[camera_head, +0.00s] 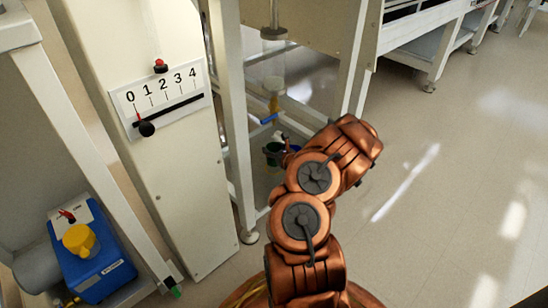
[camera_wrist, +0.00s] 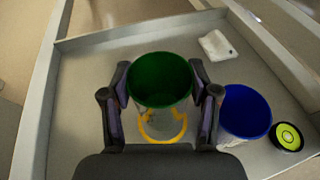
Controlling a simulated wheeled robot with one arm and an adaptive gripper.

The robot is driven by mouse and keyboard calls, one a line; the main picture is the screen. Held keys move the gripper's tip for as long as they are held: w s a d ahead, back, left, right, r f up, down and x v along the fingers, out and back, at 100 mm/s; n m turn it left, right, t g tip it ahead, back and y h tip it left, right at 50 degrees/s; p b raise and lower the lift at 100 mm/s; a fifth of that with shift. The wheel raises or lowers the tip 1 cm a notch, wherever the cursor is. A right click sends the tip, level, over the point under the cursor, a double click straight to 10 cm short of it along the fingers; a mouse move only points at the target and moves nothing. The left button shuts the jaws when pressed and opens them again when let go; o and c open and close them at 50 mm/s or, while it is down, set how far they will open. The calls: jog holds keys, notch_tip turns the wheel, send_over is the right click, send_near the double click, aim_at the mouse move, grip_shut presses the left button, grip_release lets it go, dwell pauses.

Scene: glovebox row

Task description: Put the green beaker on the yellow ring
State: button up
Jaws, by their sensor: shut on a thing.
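My gripper (camera_wrist: 160,84) is shut on the green beaker (camera_wrist: 160,72), with one finger on each side of it. The beaker looks upright, its open mouth facing the wrist camera. The yellow ring (camera_wrist: 162,138) shows on the tray floor just below the beaker in the wrist view; part of it is hidden behind the beaker. I cannot tell whether the beaker's base touches the floor or hangs above it. In the head view the green beaker (camera_head: 272,151) is small and partly hidden beside my arm.
A blue beaker (camera_wrist: 245,112) stands close to the right finger. A black and yellow-green disc (camera_wrist: 287,137) lies right of it, and a white cloth (camera_wrist: 217,45) lies behind. The tray's raised rim (camera_wrist: 130,27) surrounds them. The floor left of the gripper is clear.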

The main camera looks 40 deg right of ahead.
notch_tip(320, 180, down, 3)
jog(key=shift+f+b, duration=0.1)
jog(key=shift+b, duration=0.65)
jog(key=o, duration=0.7)
jog(key=shift+c, duration=0.2)
jog(key=shift+s, duration=0.1)
jog(key=shift+s+r+p, duration=0.2)
jog(key=shift+r+p, duration=0.1)
jog(key=p+v, duration=0.5)
jog(key=v, duration=0.6)
jog(key=shift+s+a+p, duration=0.15)
jog(key=shift+s+p, duration=0.1)
jog(key=shift+p, duration=0.05)
